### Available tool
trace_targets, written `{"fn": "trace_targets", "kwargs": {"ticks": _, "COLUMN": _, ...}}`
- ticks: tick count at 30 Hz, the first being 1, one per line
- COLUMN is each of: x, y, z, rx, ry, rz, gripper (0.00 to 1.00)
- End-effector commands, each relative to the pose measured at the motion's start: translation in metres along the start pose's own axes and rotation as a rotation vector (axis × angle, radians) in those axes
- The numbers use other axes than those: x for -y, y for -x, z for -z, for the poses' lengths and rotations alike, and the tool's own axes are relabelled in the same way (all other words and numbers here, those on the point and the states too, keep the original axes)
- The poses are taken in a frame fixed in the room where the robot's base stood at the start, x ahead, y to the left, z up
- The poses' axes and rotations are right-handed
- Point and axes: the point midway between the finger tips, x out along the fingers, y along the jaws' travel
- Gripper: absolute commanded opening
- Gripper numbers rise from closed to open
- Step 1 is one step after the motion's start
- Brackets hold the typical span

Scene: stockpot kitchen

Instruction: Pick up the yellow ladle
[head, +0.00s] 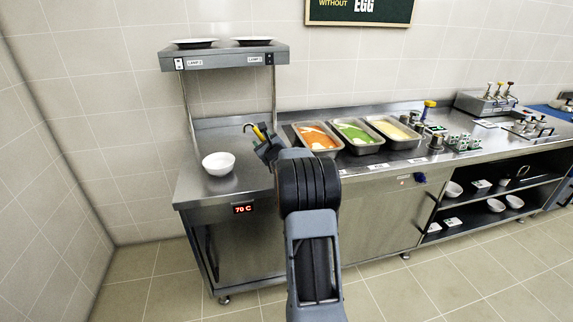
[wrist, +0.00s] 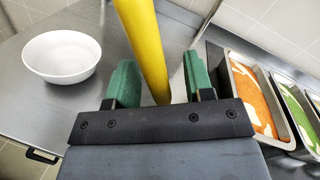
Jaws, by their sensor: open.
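The yellow ladle shows in the wrist view as a thick yellow handle (wrist: 147,45) running down between my two green fingers. In the wrist view my gripper (wrist: 155,82) is open, with one finger on each side of the handle. The ladle's lower part is hidden behind my gripper.
A white bowl (head: 218,163) stands on the steel counter left of my gripper, also in the wrist view (wrist: 61,56). Pans of orange (head: 317,138), green (head: 355,133) and pale yellow food (head: 390,129) sit to the right. A steel shelf (head: 224,57) stands above on posts.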

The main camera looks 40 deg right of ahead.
Motion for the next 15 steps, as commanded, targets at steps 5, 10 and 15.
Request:
{"fn": "trace_targets", "kwargs": {"ticks": 5, "x": 0.0001, "y": -0.0107, "z": 0.0, "rx": 0.0, "ry": 0.0, "rz": 0.0, "gripper": 0.48}}
{"fn": "trace_targets", "kwargs": {"ticks": 10, "x": 0.0, "y": -0.0111, "z": 0.0004, "rx": 0.0, "ry": 0.0, "rz": 0.0, "gripper": 0.48}}
{"fn": "trace_targets", "kwargs": {"ticks": 15, "x": 0.0001, "y": -0.0109, "z": 0.0004, "rx": 0.0, "ry": 0.0, "rz": 0.0, "gripper": 0.37}}
